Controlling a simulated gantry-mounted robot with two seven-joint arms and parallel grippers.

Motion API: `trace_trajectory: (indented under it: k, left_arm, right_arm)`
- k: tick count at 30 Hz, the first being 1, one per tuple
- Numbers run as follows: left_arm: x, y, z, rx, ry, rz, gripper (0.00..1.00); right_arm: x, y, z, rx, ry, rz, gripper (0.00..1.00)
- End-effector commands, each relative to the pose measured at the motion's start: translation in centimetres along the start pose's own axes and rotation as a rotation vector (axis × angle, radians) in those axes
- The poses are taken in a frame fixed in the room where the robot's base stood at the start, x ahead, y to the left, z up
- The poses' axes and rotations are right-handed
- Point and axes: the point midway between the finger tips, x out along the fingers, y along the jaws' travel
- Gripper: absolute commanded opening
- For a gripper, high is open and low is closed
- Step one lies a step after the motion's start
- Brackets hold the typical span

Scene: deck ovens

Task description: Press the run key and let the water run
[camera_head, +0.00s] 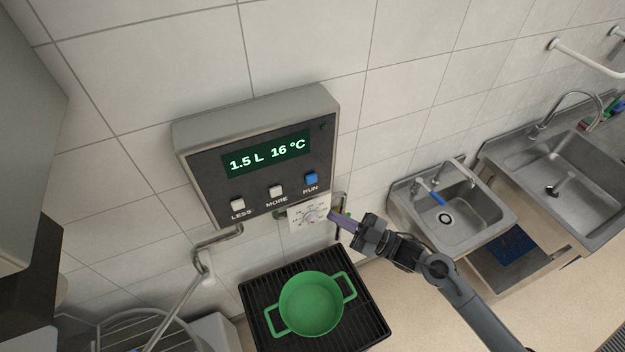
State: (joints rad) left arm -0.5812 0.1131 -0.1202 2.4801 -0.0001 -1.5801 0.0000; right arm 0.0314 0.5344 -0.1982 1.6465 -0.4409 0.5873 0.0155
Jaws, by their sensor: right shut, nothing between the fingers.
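A wall-mounted water dispenser panel (222,178) has a lit display (266,153) reading 1.5 L 16 °C. Below the display are a white LESS key (237,205), a white MORE key (275,192) and a blue RUN key (311,179). A green two-handled pot (311,305) stands on a black grate (366,316) below. My right gripper (334,213) is shut and empty, its tip beside the dial plate, below and right of the RUN key. My left gripper is out of view.
A small steel hand sink (476,208) with a blue-handled tap is to the right, and a larger sink (575,165) lies beyond it. A bent pipe (203,262) runs down at the panel's lower left. Tiled wall is clear above the panel.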

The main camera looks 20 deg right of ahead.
Motion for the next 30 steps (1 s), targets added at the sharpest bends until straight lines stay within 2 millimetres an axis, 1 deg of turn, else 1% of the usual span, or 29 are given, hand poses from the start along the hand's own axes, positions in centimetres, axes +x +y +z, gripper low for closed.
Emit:
trace_trajectory:
  k: [7, 22, 30]
  left_arm:
    - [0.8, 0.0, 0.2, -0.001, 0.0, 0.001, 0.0]
    - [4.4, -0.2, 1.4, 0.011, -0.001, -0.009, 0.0]
    - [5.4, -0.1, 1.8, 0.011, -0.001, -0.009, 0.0]
  right_arm:
    - [0.7, 0.5, 0.7, -0.001, 0.002, 0.001, 0.0]
    - [4.6, 3.2, 3.8, -0.001, 0.001, 0.001, 0.0]
    - [5.9, 4.2, 4.4, 0.001, 0.001, 0.0, 0.0]
